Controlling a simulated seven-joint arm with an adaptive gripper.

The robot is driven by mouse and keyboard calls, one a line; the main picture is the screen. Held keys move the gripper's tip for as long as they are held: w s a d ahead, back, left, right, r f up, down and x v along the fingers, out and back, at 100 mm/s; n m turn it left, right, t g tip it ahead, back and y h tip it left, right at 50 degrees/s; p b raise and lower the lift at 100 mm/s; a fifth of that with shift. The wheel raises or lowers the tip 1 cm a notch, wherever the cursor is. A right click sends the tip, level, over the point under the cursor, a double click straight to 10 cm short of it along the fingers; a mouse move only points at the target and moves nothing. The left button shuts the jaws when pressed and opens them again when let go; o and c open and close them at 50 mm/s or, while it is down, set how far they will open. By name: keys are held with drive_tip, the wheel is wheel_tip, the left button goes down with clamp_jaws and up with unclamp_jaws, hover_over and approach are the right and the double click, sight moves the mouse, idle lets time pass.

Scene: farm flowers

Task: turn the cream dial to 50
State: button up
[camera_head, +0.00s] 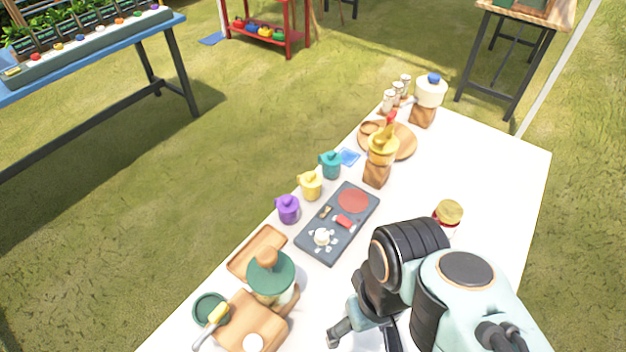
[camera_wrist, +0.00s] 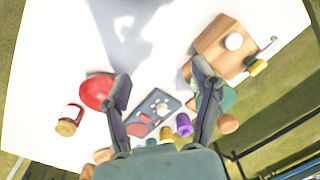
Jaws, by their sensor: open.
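The cream dial (camera_head: 322,237) is a small knob with pale marks around it, at the near end of a dark grey panel (camera_head: 312,251) on the white table. The marks are too small to read, so I cannot tell its setting. In the wrist view the dial (camera_wrist: 162,107) shows between my fingers, beyond them and apart. My gripper (camera_head: 360,338) is open and empty, to the lower right of the panel, above the table. In the wrist view my gripper (camera_wrist: 160,74) has its fingers spread wide.
The panel also carries a red slider (camera_head: 345,221) and a red disc (camera_head: 353,201). Purple (camera_head: 288,209), yellow (camera_head: 310,186) and teal (camera_head: 331,165) mugs line its left side. A green-lidded jar (camera_head: 270,275) stands nearby. A red round thing (camera_wrist: 97,92) lies beside my left finger.

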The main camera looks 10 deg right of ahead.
drive_tip(key=w+d+r+n+t, duration=0.2)
drive_tip(key=w+r+n+t, duration=0.15)
drive_tip(key=w+n, duration=0.6)
drive_tip(key=n+g+h, duration=0.3)
drive_tip(key=n, duration=0.2)
hover_over(322, 234)
drive_tip(key=w, duration=0.2)
wheel_tip(322, 234, down, 12)
drive_tip(key=a+f, duration=0.1)
drive_tip(key=f, duration=0.1)
drive_tip(key=s+f+n+h, duration=0.1)
drive_tip(key=f, duration=0.2)
drive_tip(key=s+a+f+h, duration=0.1)
drive_tip(key=f, duration=0.1)
drive_tip(key=shift+a+f+n+g, duration=0.15)
drive_tip(key=shift+a+n+g, duration=0.1)
drive_tip(key=shift+a+n, duration=0.1)
drive_tip(key=x, duration=0.5)
drive_tip(key=shift+d, duration=0.1)
drive_tip(key=shift+d+f, duration=0.25)
drive_tip(key=shift+f, duration=0.3)
drive_tip(key=shift+c, duration=0.3)
